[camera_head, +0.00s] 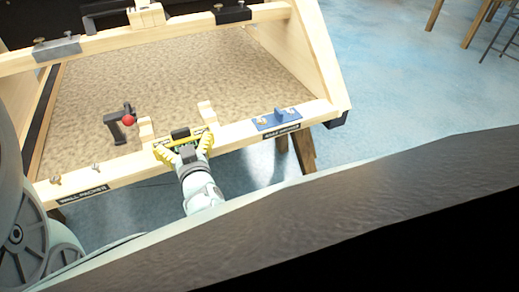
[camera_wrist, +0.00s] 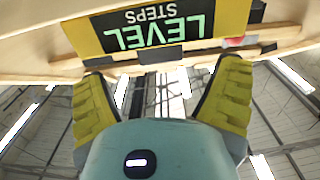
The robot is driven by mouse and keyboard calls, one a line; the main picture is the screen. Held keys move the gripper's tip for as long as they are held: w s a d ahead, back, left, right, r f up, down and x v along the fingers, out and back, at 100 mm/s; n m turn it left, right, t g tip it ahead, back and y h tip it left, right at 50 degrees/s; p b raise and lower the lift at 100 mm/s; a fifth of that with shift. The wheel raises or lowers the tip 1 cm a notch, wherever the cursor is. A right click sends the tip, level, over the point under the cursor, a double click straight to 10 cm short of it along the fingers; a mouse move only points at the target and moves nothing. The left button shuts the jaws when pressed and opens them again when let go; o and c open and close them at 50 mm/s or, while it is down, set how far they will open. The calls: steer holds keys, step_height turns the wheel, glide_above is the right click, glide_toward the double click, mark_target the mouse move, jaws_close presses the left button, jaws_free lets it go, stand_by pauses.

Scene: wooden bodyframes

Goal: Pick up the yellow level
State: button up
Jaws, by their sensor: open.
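The yellow level (camera_head: 196,132) lies along the front beam of the wooden frame, with a black block on it. In the wrist view the level (camera_wrist: 160,30) fills the top middle and bears a black label reading "LEVEL STEPS", seen upside down. My gripper (camera_head: 185,149) is at the front edge of the beam, right at the level. Its yellow fingers are spread wide, one toward each end of the level. In the wrist view the open gripper (camera_wrist: 163,68) has the level's lower edge between and just beyond its fingertips. I cannot tell whether they touch it.
A blue tool (camera_head: 277,121) lies on the beam to the right. A dark tool with a red part (camera_head: 128,120) stands on the textured panel (camera_head: 190,75) behind. A label and small screws (camera_head: 55,180) are at the beam's left end.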

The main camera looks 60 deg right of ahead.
mark_target(181, 133)
steer(key=x, duration=0.4)
steer(key=shift+w+d+r, duration=0.1)
steer(key=shift+w+d, duration=0.05)
steer(key=shift+w, duration=0.15)
steer(key=shift+c, duration=0.3)
steer(key=shift+s, duration=0.1)
steer(key=c, duration=1.3)
